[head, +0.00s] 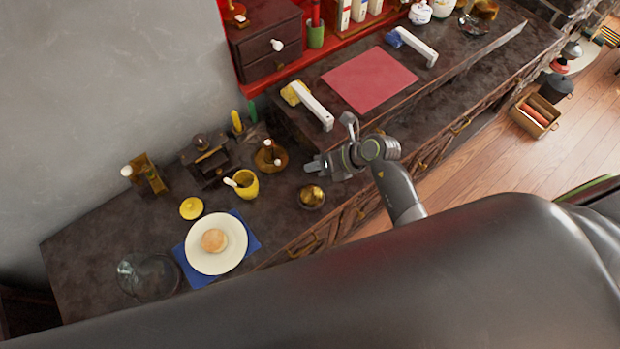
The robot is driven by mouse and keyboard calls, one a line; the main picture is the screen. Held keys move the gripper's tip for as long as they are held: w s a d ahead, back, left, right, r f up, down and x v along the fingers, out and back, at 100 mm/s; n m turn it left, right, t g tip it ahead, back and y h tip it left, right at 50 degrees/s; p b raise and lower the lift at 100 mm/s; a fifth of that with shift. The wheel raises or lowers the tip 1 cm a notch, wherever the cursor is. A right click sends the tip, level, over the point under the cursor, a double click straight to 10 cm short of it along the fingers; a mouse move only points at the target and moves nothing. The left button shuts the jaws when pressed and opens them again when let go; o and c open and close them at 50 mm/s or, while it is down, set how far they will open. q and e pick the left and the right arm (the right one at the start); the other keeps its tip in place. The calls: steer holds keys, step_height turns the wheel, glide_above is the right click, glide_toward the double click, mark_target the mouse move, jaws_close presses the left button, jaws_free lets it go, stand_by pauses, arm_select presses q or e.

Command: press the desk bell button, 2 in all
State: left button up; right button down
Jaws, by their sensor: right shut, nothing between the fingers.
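The desk bell (312,193) looks like a small golden dome on a dark round base. It stands on the dark counter near its front edge. My right gripper (311,166) is shut and empty. In the picture its tips are just above the bell, on its wall side. They appear apart from the bell, but I cannot tell how high they are. My left gripper is not in view.
A yellow cup (246,185), a wooden grinder-like box (208,165) and a brown round dish (271,158) stand left of the gripper. A white plate (205,262) holds a bun. A raised shelf with a white handle (315,108) lies behind the arm.

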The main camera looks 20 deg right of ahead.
steer(key=shift+s+d, duration=0.1)
steer(key=shift+s, duration=0.05)
steer(key=shift+f, duration=0.1)
steer(key=b, duration=0.7)
glide_above(311, 188)
steer(key=d, duration=0.1)
steer(key=f, duration=0.7)
steer(key=shift+s+f, duration=0.25)
steer(key=shift+s, duration=0.1)
steer(key=shift+f+b, duration=0.55)
steer(key=shift+f, duration=0.05)
stand_by(0.7)
steer(key=shift+f, duration=0.4)
steer(key=shift+f+b, duration=0.6)
steer(key=shift+f, duration=0.05)
stand_by(0.6)
steer(key=shift+r, duration=0.15)
steer(key=shift+r+p, duration=0.95)
steer(key=shift+p, duration=0.1)
